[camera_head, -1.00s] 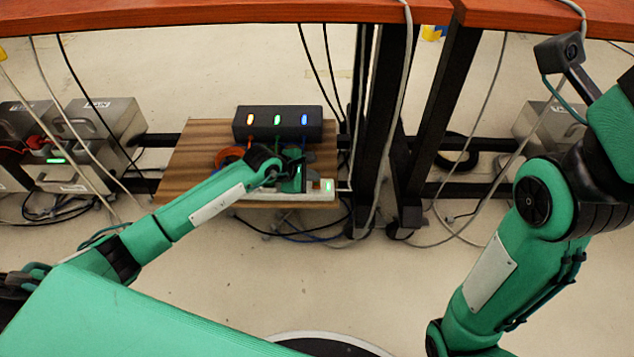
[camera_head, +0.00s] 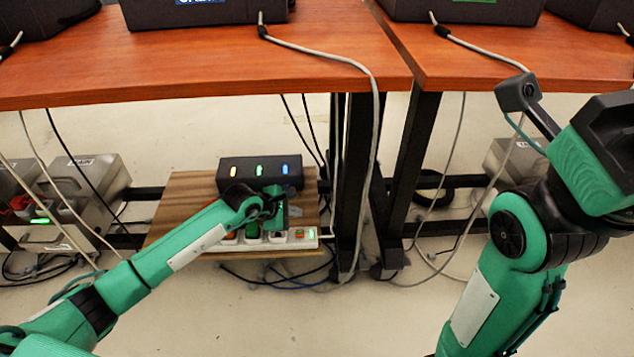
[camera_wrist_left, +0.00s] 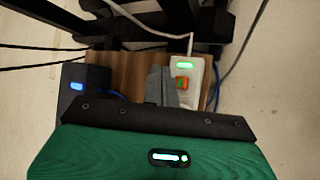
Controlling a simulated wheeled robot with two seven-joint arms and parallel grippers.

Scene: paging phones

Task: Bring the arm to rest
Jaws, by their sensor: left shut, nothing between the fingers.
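My left arm reaches in from the left in the head view, low under the red-brown table. My left gripper (camera_head: 276,212) is over the power strip on the wooden board. In the left wrist view its grey fingers (camera_wrist_left: 162,84) are together with nothing between them. They overlap the strip's edge in that picture; I cannot tell if they touch it. My right arm (camera_head: 490,270) stands bent at the right. Only its hand housing (camera_head: 592,168) shows; its fingers cannot be made out.
A white power strip (camera_head: 305,243) with a green light lies on the wooden board (camera_head: 188,210). A black box (camera_head: 260,168) with orange, green and blue lights stands behind it. The tabletop (camera_head: 200,65) overhangs, with black legs (camera_head: 350,190) and hanging cables nearby. Metal cases (camera_head: 75,190) stand left.

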